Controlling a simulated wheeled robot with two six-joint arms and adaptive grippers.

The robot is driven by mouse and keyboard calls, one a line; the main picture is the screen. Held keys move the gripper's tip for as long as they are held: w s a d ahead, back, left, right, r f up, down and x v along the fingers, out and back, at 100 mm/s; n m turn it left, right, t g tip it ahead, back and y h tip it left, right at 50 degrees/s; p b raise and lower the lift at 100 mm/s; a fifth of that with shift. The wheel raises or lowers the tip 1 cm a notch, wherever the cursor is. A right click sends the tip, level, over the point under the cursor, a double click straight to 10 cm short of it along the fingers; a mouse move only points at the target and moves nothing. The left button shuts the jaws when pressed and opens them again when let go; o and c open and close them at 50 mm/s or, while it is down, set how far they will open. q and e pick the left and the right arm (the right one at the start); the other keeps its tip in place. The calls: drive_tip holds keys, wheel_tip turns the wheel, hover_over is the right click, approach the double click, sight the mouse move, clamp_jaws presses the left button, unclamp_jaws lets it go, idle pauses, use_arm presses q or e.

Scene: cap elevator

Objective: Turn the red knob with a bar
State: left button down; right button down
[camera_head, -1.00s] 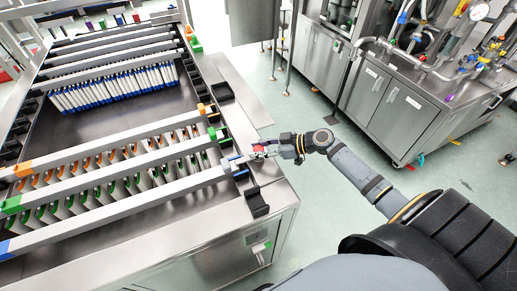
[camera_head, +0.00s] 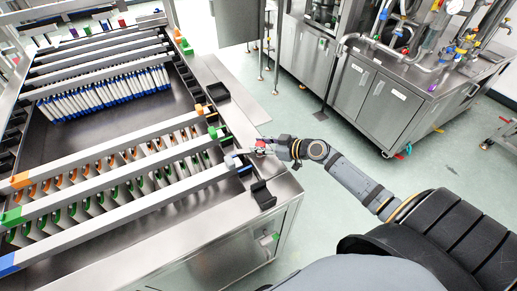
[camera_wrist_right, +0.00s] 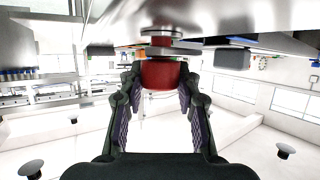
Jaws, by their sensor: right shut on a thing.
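The red knob (camera_head: 261,144) sits at the right edge of the steel rack machine in the head view. In the right wrist view the knob (camera_wrist_right: 160,75) is a red cylinder under metal discs, between the fingers. My right gripper (camera_wrist_right: 158,86) is shut on it, with one dark finger on each side. In the head view my right gripper (camera_head: 268,147) reaches the knob from the right and hides part of it. A short grey bar-like piece (camera_head: 241,152) shows just left of the knob; I cannot tell if it belongs to it. My left gripper is not in view.
The steel machine (camera_head: 225,75) holds long grey rails with rows of tubes. A black open box (camera_head: 263,195) is on its edge in front of the knob. A steel cabinet (camera_head: 375,88) stands at the back right. Green floor (camera_head: 320,120) lies free between them.

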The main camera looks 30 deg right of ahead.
sight(260, 144)
drive_tip(key=c, duration=1)
unclamp_jaws()
drive_tip(key=shift+o, duration=0.4)
drive_tip(key=shift+r, duration=0.1)
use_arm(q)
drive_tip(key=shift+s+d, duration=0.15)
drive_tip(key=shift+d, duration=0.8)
use_arm(e)
wheel_tip(260, 144, up, 10)
drive_tip(key=shift+f, duration=0.1)
